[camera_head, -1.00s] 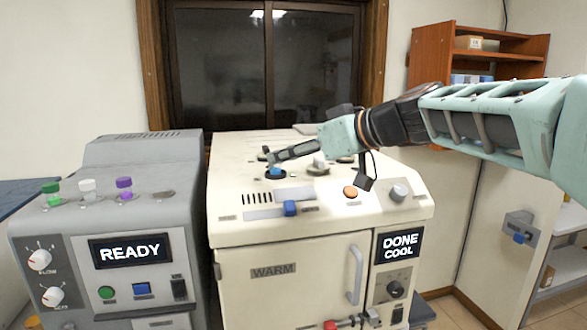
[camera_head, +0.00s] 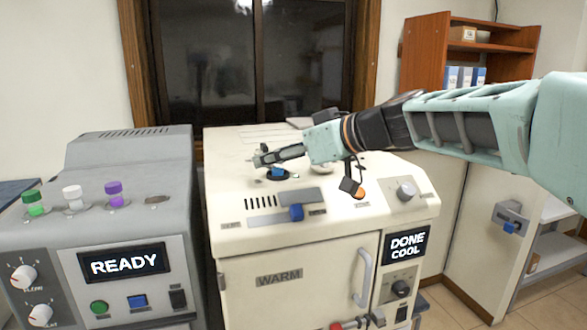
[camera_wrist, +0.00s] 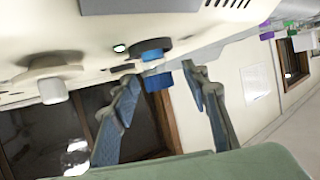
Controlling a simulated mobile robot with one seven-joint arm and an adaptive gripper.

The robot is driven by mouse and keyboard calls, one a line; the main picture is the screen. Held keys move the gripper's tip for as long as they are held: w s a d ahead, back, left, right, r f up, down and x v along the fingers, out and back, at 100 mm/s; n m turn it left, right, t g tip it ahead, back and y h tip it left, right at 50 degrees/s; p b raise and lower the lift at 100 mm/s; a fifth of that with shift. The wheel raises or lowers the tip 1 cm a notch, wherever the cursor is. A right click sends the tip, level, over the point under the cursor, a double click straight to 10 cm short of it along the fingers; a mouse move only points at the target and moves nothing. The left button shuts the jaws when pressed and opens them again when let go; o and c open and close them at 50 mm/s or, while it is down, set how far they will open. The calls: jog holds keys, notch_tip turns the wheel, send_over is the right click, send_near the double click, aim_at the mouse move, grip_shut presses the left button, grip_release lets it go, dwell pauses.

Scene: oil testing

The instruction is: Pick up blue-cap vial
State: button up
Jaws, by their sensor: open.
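The blue-cap vial (camera_head: 278,172) sits in a dark round socket on top of the cream WARM machine (camera_head: 255,215). In the wrist view its blue cap (camera_wrist: 158,82) shows upside down, between and just beyond the fingertips. My gripper (camera_head: 260,158) is over the machine top, its fingers just above and behind the vial in the head view. In the wrist view my gripper (camera_wrist: 162,76) has its two fingers spread apart with nothing held. Whether a finger touches the cap cannot be told. The vial's body is mostly hidden in the socket.
A white-capped item (camera_wrist: 53,90) stands beside the vial in the wrist view. A grey READY machine (camera_head: 130,225) at left holds green, white and purple capped vials (camera_head: 114,193).

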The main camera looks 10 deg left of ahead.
jog(key=shift+c, duration=0.4)
grip_shut()
jog(key=shift+r, duration=0.15)
